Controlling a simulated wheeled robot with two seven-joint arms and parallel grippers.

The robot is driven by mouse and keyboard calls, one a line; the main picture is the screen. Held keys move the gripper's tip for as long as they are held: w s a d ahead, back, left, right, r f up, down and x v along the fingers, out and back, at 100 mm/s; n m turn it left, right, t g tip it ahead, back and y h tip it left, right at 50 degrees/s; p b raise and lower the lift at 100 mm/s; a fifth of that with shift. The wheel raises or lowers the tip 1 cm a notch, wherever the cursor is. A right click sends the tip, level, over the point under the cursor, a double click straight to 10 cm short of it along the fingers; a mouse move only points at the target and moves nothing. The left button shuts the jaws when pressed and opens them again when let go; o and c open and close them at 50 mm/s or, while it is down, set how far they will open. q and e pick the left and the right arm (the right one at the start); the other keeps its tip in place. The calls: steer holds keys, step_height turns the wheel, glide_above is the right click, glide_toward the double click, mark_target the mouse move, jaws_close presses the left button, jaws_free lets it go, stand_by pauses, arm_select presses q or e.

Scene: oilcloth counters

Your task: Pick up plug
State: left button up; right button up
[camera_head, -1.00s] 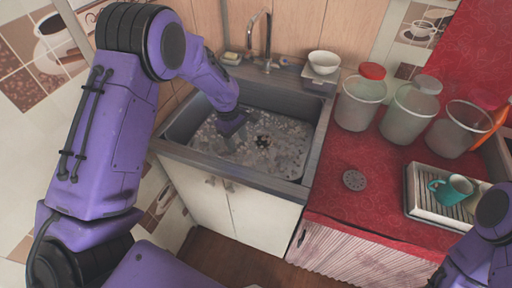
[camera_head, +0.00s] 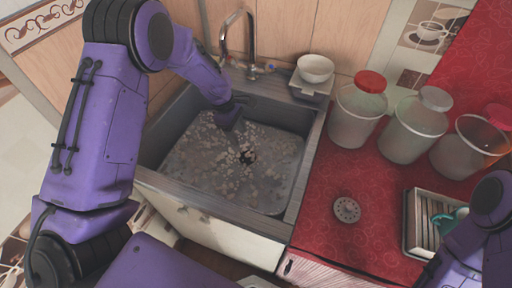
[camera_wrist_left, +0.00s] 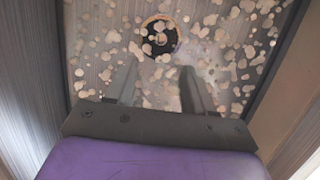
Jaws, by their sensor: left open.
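A dark round piece (camera_head: 247,157) lies in the floor of the sink, partly covered by pale flecks. I cannot tell whether it is the plug or the open drain. In the left wrist view this round piece (camera_wrist_left: 160,37) shows a ring-like rim, just beyond the fingertips. My left gripper (camera_wrist_left: 158,78) is open and empty, its two fingers apart and pointing toward it. In the head view the left gripper (camera_head: 230,122) is inside the sink, near its back. A grey round disc with holes (camera_head: 347,209) lies flat on the red counter. My right gripper is out of view.
The sink (camera_head: 285,211) has raised walls and a faucet (camera_head: 250,45) behind it. A white bowl (camera_head: 315,68) stands at the back right. Several lidded jars (camera_head: 357,112) and a dish rack (camera_head: 409,226) with a teal cup stand on the red counter (camera_head: 325,160).

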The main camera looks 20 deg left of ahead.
mark_target(247, 155)
arm_select(q)
steer(key=x, duration=0.4)
steer(key=shift+s+d+f, duration=0.1)
steer(key=shift+d+f, duration=0.15)
steer(key=p+x, duration=0.1)
steer(key=x, duration=0.3)
steer(key=shift+d+f+p, duration=0.25)
steer(key=shift+f+p, duration=0.05)
steer(key=shift+p, duration=0.05)
steer(key=shift+f, duration=0.45)
jaws_close()
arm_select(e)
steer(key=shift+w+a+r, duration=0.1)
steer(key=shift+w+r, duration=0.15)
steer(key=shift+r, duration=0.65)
